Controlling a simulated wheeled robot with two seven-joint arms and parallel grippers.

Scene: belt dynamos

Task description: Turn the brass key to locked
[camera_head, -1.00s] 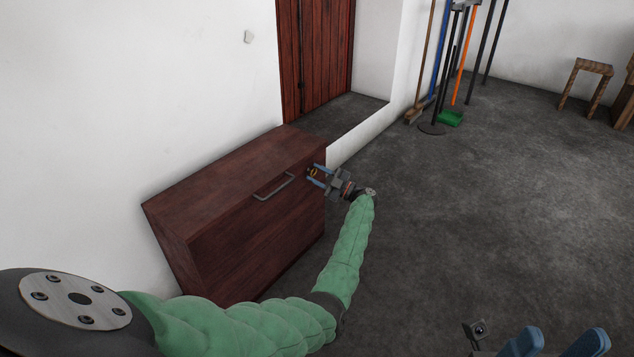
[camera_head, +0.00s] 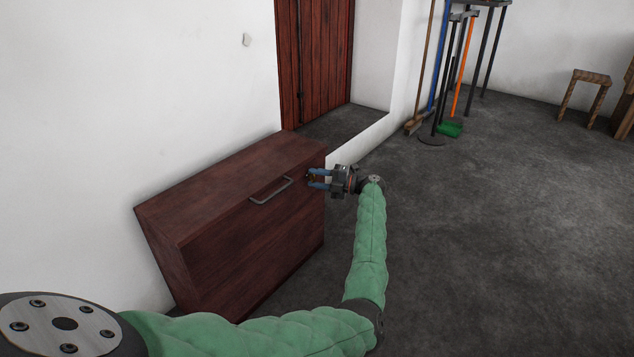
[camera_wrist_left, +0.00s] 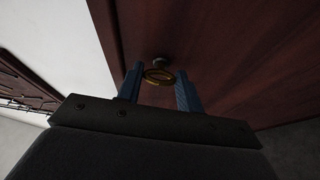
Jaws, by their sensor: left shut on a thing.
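The brass key (camera_wrist_left: 160,74) shows in the left wrist view as a ring-shaped bow at a round grey lock fitting in dark red wood. The lock is on the front of a wooden chest (camera_head: 250,235), near its right end. My left gripper (camera_head: 313,178) reaches it from the right, with its blue fingers shut on the key's bow, one on each side. In the head view the key is mostly hidden by the fingers. Whether the key stands at locked cannot be read. My right gripper is out of view.
A grey bar handle (camera_head: 270,191) sits on the chest front, left of the gripper. The chest stands against a white wall, beside a red plank door (camera_head: 325,60). Brooms and a green dustpan (camera_head: 450,129) stand farther back. The dark floor to the right is clear.

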